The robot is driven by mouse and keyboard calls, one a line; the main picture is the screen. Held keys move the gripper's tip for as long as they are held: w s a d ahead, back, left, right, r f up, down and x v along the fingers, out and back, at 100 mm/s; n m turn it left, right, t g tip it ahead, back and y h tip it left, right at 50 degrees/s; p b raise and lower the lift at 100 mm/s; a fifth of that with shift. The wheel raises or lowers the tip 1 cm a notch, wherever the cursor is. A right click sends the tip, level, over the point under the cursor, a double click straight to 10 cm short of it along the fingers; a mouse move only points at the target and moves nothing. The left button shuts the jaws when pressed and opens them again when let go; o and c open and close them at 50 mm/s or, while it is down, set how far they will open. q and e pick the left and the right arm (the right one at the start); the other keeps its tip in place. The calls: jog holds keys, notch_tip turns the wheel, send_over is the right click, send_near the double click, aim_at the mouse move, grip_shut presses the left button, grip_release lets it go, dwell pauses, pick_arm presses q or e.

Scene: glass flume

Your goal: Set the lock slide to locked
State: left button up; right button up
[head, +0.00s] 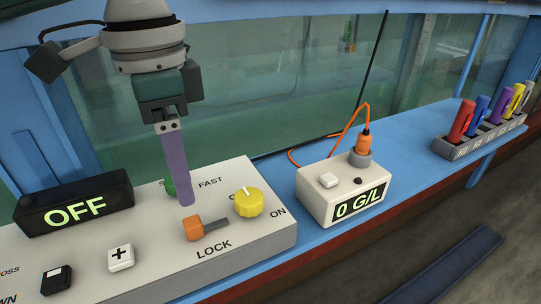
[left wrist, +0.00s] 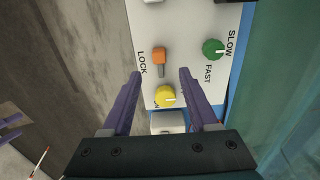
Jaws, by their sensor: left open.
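The lock slide's orange knob (head: 194,228) sits at the left end of its dark slot (head: 217,224) on the pale control panel, with LOCK printed in front. In the left wrist view the orange knob (left wrist: 159,54) lies between and slightly beyond the fingertips. My left gripper (head: 185,202) points down just behind the knob in the head view. It also shows in the left wrist view (left wrist: 161,72), with its purple fingers apart and nothing held. I cannot tell its exact height above the panel. Purple finger-like parts, probably my right gripper (left wrist: 10,129), show at the left wrist view's edge.
A yellow dial (head: 249,202) stands close right of the slot. A green knob (left wrist: 212,48) is beside it. The OFF display (head: 75,204) is left. A white meter box (head: 343,190) stands right, a marker rack (head: 478,139) farther. Flume glass rises behind.

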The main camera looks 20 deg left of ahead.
aim_at(192, 221)
pick_arm(q)
notch_tip(192, 221, down, 8)
jog(key=shift+s+f+b, duration=0.1)
jog(key=shift+f+b, duration=0.05)
jog(key=shift+b, duration=0.25)
jog(key=shift+c, duration=0.2)
grip_shut()
dwell(1.0)
